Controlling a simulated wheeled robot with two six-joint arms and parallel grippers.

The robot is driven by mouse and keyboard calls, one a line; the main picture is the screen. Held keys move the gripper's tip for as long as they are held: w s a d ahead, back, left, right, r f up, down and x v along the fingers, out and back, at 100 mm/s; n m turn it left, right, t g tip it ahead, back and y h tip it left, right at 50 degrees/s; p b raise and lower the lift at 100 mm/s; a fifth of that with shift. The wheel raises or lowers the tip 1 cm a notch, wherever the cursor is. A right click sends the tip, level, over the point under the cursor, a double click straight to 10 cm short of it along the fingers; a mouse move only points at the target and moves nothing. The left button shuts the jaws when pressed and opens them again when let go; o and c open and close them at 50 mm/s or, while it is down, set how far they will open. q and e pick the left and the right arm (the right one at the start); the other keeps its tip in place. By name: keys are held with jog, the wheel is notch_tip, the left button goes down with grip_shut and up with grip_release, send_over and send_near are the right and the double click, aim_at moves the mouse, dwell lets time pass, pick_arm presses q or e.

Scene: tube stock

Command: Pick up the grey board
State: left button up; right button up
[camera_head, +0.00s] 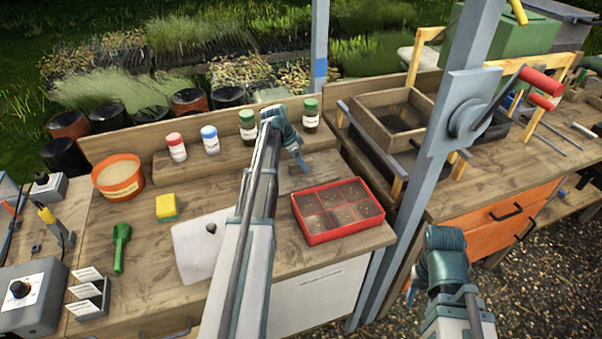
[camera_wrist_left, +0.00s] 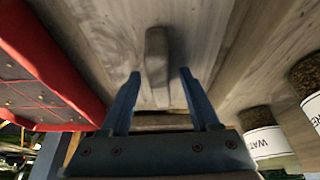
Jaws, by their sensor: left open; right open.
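In the head view the board (camera_head: 322,178) is partly hidden behind my left gripper (camera_head: 303,168), left of and behind the red tray. My left gripper is open and points down over the board. In the left wrist view its fingertips (camera_wrist_left: 160,72) are apart on either side of the grip, with gaps visible. My right gripper (camera_head: 411,294) is open and empty, low at the right, away from the board.
The red tray (camera_head: 347,239) sits close to the board. Several labelled jars (camera_head: 310,116) stand on the raised shelf behind. A grey post (camera_head: 432,150) stands to the right. A white sheet (camera_head: 188,262) and a yellow sponge (camera_head: 167,206) lie to the left.

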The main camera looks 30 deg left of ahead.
pick_arm(q)
grip_shut()
dwell(0.3)
jog(key=shift+r, duration=0.15)
pick_arm(e)
jog(key=shift+r, duration=0.1)
